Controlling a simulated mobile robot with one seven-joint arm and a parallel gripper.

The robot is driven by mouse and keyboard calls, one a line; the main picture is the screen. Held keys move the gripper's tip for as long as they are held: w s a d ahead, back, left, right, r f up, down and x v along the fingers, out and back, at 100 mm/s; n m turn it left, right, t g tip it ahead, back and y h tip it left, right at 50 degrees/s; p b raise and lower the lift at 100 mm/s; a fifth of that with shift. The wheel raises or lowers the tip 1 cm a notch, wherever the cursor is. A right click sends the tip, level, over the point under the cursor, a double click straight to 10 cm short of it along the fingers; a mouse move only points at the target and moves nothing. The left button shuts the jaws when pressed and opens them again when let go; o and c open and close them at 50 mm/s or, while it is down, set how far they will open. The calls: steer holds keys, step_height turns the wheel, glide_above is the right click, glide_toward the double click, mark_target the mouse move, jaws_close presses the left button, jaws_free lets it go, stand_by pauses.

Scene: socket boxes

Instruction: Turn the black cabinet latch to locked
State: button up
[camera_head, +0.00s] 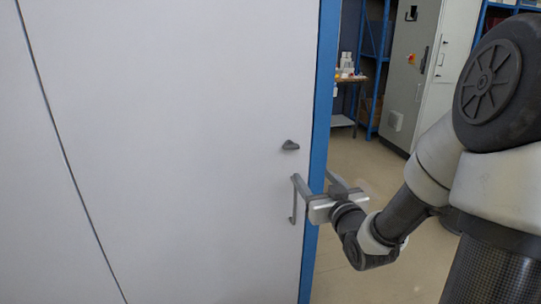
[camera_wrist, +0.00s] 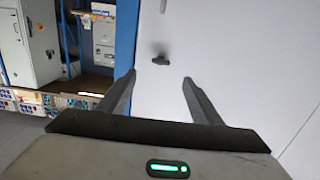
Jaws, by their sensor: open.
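The latch (camera_head: 290,145) is a small dark grey, nearly black knob on the white cabinet door (camera_head: 170,130), near its right edge. In the head view its wider part lies roughly level.
A blue frame post (camera_head: 324,90) runs along the door's right edge. Behind it are a grey control cabinet (camera_head: 408,80), blue shelving and a small table with items (camera_head: 350,75).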

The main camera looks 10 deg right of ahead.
steer(key=b, duration=0.1)
glide_toward(293, 147)
steer(key=shift+t, duration=0.3)
steer(key=w, duration=0.9)
steer(key=shift+a+f, duration=0.25)
steer(key=shift+f, duration=0.05)
steer(key=c, duration=1.1)
steer(key=shift+o, duration=0.2)
